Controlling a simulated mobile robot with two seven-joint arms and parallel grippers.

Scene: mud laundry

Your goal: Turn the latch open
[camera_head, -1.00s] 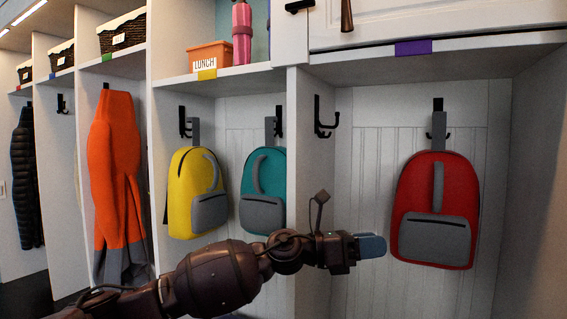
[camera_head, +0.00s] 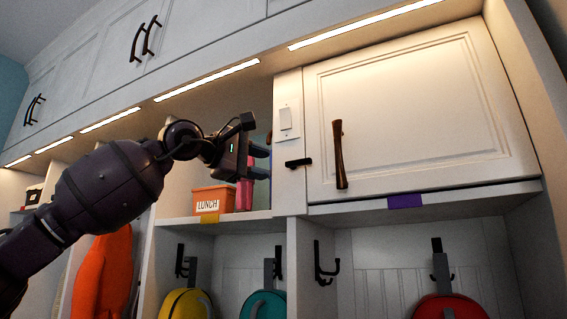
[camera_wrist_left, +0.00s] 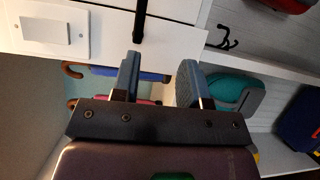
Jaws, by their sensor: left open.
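The latch (camera_head: 298,163) is a small black bar on the white post just left of the cabinet door (camera_head: 410,115). It lies about level in the head view, and the door is shut. My left gripper (camera_head: 268,162) is open and empty, a little left of the latch, its fingers pointing toward the post. In the left wrist view the latch (camera_wrist_left: 140,20) is a dark bar beyond the fingertips of my gripper (camera_wrist_left: 160,68), closest to the left finger. I see no clear contact. My right gripper is in neither view.
A light switch (camera_head: 285,119) sits above the latch. A dark door handle (camera_head: 339,155) is to its right. An orange lunch bin (camera_head: 213,199) and a pink bottle (camera_head: 244,195) stand on the shelf behind my gripper. Black hooks (camera_head: 325,264) and backpacks hang below.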

